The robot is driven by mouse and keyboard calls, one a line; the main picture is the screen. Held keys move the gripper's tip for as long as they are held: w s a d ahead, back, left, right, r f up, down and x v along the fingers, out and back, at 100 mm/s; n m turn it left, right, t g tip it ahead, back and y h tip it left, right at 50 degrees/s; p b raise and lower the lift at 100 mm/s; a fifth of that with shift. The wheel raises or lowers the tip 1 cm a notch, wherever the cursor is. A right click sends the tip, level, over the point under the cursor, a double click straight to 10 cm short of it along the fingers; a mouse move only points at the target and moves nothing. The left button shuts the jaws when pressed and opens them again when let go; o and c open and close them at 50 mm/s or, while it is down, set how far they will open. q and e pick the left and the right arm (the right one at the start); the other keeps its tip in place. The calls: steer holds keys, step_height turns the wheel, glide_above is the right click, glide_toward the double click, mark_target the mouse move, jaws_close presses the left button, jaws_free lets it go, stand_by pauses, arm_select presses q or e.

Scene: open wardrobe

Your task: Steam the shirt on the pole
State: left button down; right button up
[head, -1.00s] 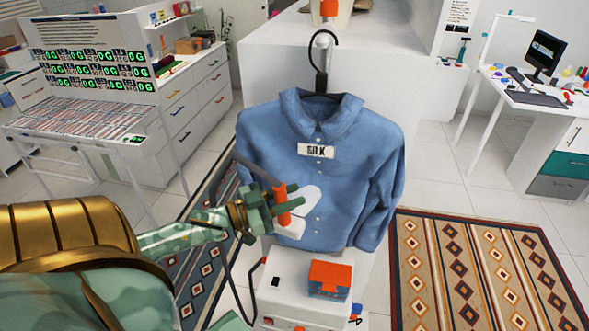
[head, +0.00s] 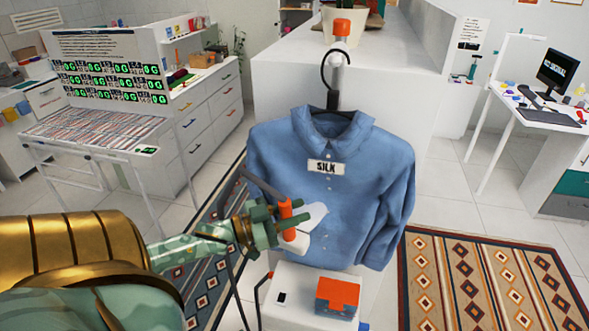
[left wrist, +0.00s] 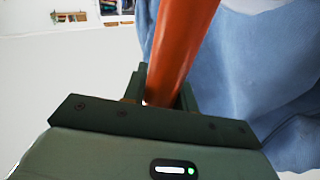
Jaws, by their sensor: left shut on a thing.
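The blue shirt (head: 350,185) hangs upright on a dark hanger (head: 333,99) from the pole (head: 338,72). A white label reading SILK (head: 325,167) is on its chest. My left gripper (head: 283,218) is shut on the orange handle of the steamer head (head: 311,217). The white head is in front of the shirt's lower left part; I cannot tell whether it touches the cloth. In the left wrist view the orange handle (left wrist: 180,45) stands between the fingers, with the shirt (left wrist: 255,70) behind. My right gripper is not in view.
A white counter (head: 285,75) is behind. Patterned rugs lie on both sides. A desk with a monitor (head: 558,69) is at right.

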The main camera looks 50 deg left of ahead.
arm_select(q)
steer(key=shift+s, duration=0.1)
steer(key=shift+s+d+r+p, duration=0.1)
steer(key=shift+s+d+p, duration=0.15)
steer(key=shift+p, duration=0.2)
steer(key=s+d+p, duration=0.3)
steer(key=s, duration=0.2)
steer(key=shift+s, duration=0.15)
steer(key=shift+d, duration=0.1)
